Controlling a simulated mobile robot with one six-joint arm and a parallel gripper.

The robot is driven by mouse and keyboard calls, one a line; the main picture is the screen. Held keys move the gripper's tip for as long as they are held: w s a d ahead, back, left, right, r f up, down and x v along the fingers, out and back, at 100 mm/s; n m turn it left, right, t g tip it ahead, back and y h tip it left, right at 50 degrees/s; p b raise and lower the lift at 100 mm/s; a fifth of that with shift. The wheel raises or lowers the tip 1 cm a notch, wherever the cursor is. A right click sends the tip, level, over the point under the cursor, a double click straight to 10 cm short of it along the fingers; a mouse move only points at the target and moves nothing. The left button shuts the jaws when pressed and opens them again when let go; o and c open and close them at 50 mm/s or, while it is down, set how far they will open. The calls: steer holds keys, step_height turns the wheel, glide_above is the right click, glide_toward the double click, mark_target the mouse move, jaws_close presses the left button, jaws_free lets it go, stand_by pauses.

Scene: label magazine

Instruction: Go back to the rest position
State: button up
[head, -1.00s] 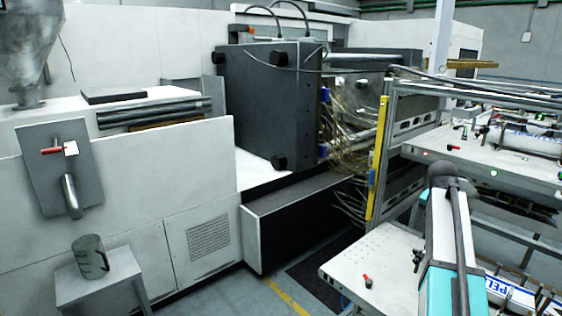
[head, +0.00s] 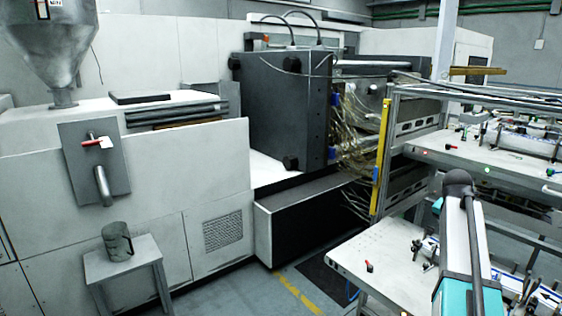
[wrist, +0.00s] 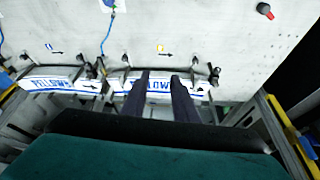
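My gripper (wrist: 160,76) shows in the wrist view as two dark fingers with a gap between them. It is open, and nothing shows between the fingers except the scene behind. Behind it is a row of white label holders with blue lettering reading "YELLOW" (wrist: 52,84); the fingers cover part of a second one (wrist: 205,88). I cannot tell how far the fingers are from the labels. In the head view my arm rises at the lower right, and the gripper itself is not visible there.
A white table (head: 375,250) with a small red-and-black knob (head: 369,266) lies by my arm. A metal rack with a yellow post (head: 381,150) stands behind it. The large moulding machine (head: 285,110) fills the middle; a stool (head: 125,260) with a metal jug (head: 117,241) stands left.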

steer(key=s+a+f+n+y, duration=0.2)
steer(key=a+f+n, duration=0.4)
steer(key=a+f, duration=1.35)
steer(key=s+a+f+n+g+y, duration=0.1)
steer(key=s+a+f+n, duration=0.2)
steer(key=s+a+f, duration=0.35)
steer(key=s+a+f+n+g+y, duration=0.15)
steer(key=s+a+f, duration=0.25)
steer(key=a+f, duration=0.6)
steer(key=s+a+f+g, duration=0.1)
steer(key=s+f, duration=0.5)
steer(key=s, duration=0.3)
steer(key=s+a+f+n+g, duration=0.1)
steer(key=s+f+g, duration=0.1)
steer(key=s+f, duration=0.5)
steer(key=s+a+f+n+g, duration=0.1)
steer(key=s+f+g, duration=0.1)
steer(key=s+f, duration=0.5)
steer(key=s, duration=0.6)
steer(key=shift+f+h, duration=0.2)
steer(key=shift+h, duration=0.15)
steer(key=shift+g, duration=0.25)
